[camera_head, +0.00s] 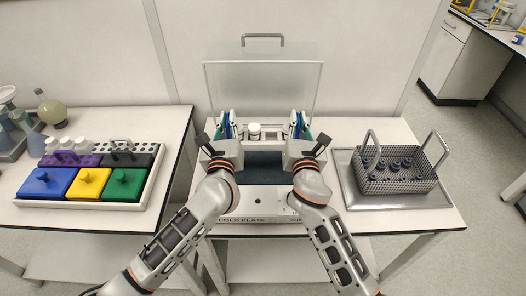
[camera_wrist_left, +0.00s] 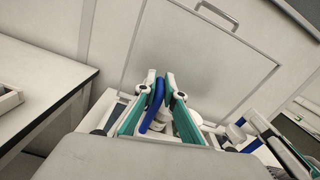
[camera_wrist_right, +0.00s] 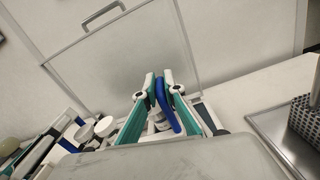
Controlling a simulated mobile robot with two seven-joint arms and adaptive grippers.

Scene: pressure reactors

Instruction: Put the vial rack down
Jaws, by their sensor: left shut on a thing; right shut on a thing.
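The vial rack shows mainly as blue handles, one in the left wrist view (camera_wrist_left: 157,104) and one in the right wrist view (camera_wrist_right: 166,104). My left gripper (camera_head: 228,119) is shut on the left handle, and my right gripper (camera_head: 299,119) is shut on the right handle. White-capped vials (camera_head: 254,130) show between the two grippers. The cold plate (camera_head: 255,219) is below my arms, with its clear lid (camera_head: 262,85) raised behind the rack. My wrists hide most of the rack and its underside, so I cannot tell whether it touches the surface.
A metal basket (camera_head: 400,184) with dark-capped items stands on a tray (camera_head: 357,199) at the right. On the left table, a white holder (camera_head: 137,204) carries blue, yellow, green, purple and black blocks. Glassware (camera_head: 53,112) stands behind it. The raised lid closes off the back.

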